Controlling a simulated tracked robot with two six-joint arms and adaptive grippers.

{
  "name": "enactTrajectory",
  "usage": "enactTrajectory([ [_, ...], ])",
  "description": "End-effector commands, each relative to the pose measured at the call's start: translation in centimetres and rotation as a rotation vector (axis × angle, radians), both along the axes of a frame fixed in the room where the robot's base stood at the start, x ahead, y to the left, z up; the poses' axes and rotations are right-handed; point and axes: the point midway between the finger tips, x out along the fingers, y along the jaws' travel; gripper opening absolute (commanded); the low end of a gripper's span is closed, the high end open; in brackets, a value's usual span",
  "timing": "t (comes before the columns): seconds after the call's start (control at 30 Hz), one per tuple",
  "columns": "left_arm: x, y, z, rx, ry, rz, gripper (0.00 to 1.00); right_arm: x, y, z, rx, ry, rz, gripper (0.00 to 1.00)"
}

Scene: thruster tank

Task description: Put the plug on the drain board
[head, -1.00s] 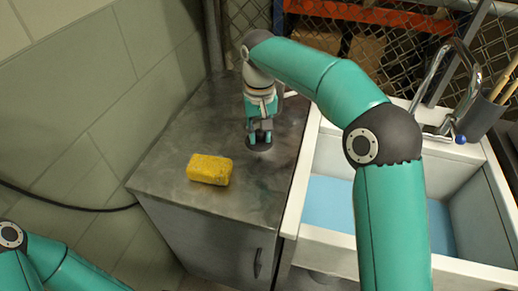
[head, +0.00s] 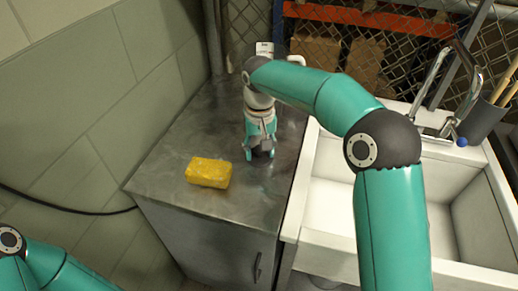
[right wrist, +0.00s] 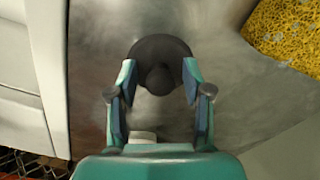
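The dark round plug (right wrist: 160,50), with a raised knob, lies on the grey metal drain board (head: 190,135) left of the sink. In the head view the plug (head: 262,154) is partly hidden by my right gripper (head: 259,152). In the right wrist view my right gripper (right wrist: 159,75) is open. Its two fingers stand on either side of the knob with gaps between. My left gripper is out of view; only part of that arm shows at lower left.
A yellow sponge (head: 208,172) lies on the board just left of the plug. The white sink (head: 335,215) on the right looks empty. A faucet (head: 440,100) and a dark holder (head: 483,118) with sticks stand behind it. The board's front is clear.

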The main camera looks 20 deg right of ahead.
Motion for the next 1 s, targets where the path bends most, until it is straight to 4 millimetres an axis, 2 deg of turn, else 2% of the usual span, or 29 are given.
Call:
enactTrajectory([
  [0.27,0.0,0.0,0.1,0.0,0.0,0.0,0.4,0.0,0.0,0.1,0.0,0.0,0.0,0.52],
  [0.43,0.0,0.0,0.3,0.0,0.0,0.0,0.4,0.1,0.1,1.3,0.001,-0.003,0.001,0.52],
  [0.57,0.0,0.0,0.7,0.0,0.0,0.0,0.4,0.1,0.1,3.4,0.0,-0.004,0.002,0.52],
  [0.8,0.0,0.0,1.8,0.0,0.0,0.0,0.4,0.1,0.1,8.5,0.0,-0.004,0.001,0.52],
  [1.0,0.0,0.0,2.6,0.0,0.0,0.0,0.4,0.1,0.1,11.4,0.0,-0.002,0.002,0.52],
])
